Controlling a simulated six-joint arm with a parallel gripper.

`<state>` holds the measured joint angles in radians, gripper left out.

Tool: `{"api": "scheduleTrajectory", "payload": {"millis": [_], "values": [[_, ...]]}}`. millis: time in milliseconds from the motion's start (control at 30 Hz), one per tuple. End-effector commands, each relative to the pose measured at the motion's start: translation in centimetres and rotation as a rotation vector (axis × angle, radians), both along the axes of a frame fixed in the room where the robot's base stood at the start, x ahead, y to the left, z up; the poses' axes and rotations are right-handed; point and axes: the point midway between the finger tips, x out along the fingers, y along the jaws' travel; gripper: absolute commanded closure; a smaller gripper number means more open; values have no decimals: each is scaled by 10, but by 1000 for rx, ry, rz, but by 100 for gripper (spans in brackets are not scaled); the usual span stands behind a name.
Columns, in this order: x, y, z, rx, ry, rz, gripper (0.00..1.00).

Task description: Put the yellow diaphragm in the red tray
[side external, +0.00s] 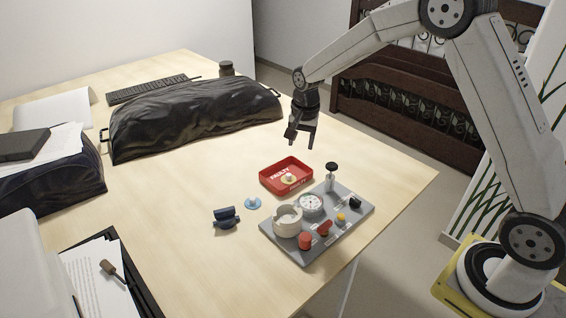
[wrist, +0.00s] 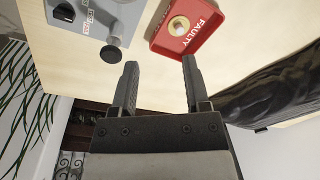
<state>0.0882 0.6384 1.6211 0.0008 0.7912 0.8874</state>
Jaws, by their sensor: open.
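The red tray (side external: 268,186) marked FAULTY sits on the table behind the grey panel. It also shows in the wrist view (wrist: 203,40). A pale yellow disc with a raised middle, the diaphragm (side external: 289,179), lies inside the tray; in the wrist view the diaphragm (wrist: 179,26) also lies within the tray walls. My gripper (side external: 300,138) is open and empty, raised above the table beyond the tray. In the wrist view the open fingers of my gripper (wrist: 160,65) have nothing between them, and the tray is apart from them.
A grey panel (side external: 273,231) carries a gauge, a white ring, several knobs and an upright black-topped post (side external: 331,169). A blue disc (side external: 253,203) and a dark blue fitting (side external: 226,217) lie left of it. A black bag (side external: 195,115) lies behind.

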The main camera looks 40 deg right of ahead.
Motion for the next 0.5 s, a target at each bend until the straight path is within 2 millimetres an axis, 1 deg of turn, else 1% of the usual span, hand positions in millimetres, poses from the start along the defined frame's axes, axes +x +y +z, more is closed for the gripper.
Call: {"api": "scheduleTrajectory", "payload": {"millis": [33, 200, 367, 500], "values": [[-11, 4, 4, -5, -8, 52, 40], [-49, 15, 12, -26, -34, 238, 40], [-89, 24, 16, -50, -57, 414, 40], [-126, 31, 18, -74, -78, 565, 40]]}}
